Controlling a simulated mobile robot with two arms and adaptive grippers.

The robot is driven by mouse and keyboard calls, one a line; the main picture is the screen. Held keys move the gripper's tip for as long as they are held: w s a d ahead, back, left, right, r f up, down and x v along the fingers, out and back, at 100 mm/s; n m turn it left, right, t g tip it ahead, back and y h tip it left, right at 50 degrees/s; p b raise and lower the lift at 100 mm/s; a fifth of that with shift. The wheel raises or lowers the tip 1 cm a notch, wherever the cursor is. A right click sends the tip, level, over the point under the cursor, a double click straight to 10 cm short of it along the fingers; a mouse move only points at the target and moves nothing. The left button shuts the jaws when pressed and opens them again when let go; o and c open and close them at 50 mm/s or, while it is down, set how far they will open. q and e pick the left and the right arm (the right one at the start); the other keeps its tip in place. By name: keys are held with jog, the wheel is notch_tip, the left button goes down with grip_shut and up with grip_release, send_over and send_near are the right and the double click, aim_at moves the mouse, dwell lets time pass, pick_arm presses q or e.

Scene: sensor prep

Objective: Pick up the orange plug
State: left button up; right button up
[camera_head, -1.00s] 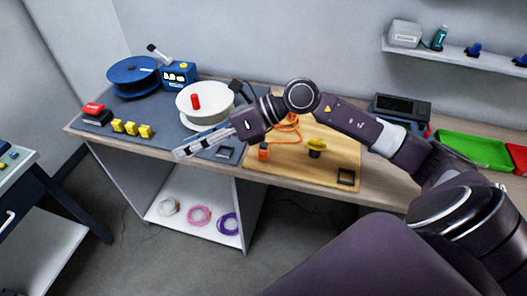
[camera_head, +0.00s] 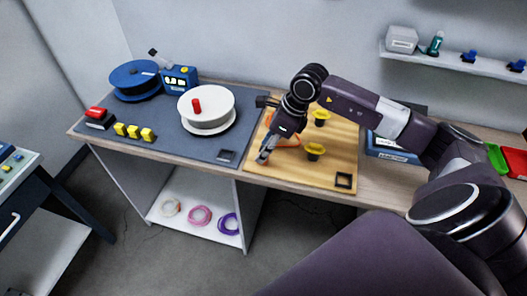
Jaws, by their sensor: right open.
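My right gripper (camera_head: 264,157) reaches down over the left part of the wooden board (camera_head: 330,175), its fingers pointing down and towards the board's front left. It is open. The orange plug does not show clearly now; the gripper covers the spot where an orange piece stood earlier. Bits of orange cable (camera_head: 289,142) show beside the gripper on the board. I cannot tell whether the fingers are around the plug or above it. My left gripper is not in view.
Yellow knobs (camera_head: 314,151) stand on the board right of the gripper, with a black square frame (camera_head: 344,180) at its front. A white spool (camera_head: 207,122) stands close on the left, on the grey mat (camera_head: 180,148). A blue spool (camera_head: 135,72) is further left.

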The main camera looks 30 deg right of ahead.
jog(key=shift+x, duration=0.75)
grip_shut()
jog(key=shift+r, duration=0.2)
